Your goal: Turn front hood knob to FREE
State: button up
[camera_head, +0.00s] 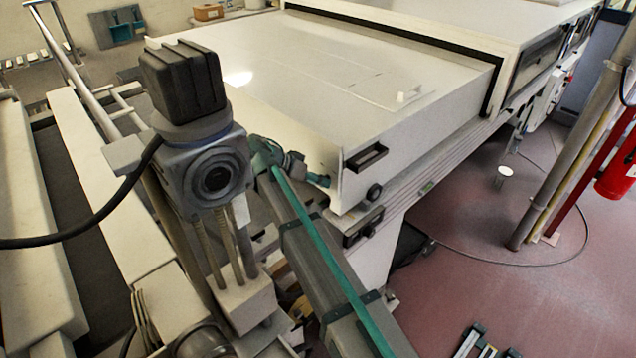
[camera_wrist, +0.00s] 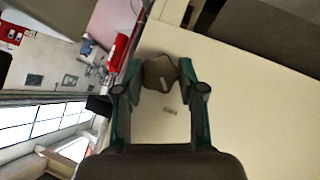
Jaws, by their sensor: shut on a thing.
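In the wrist view, the front hood knob (camera_wrist: 151,70) is a dark grey-brown lobed knob on a cream panel. A short pale pointer mark shows on its face, slightly tilted. My gripper (camera_wrist: 160,76) has one teal-and-black finger on each side of the knob and is shut on it. A small pale label (camera_wrist: 170,111) lies on the panel near the knob; its text is too small to read. In the head view, my gripper (camera_head: 322,181) is at the front face of the white hood (camera_head: 300,70), partly hidden by my arm; the gripped knob cannot be made out there.
A grey post-mounted device (camera_head: 212,175) with a black cable stands left of my arm. A red extinguisher (camera_head: 618,170) hangs at right.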

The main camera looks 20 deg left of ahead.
jog(key=shift+n+h, duration=0.3)
jog(key=shift+h, duration=0.2)
jog(key=o, duration=1.1)
jog(key=shift+o, duration=0.2)
jog(key=shift+a, duration=0.1)
jog(key=v, duration=0.7)
jog(key=shift+r, duration=0.25)
jog(key=shift+a, duration=0.15)
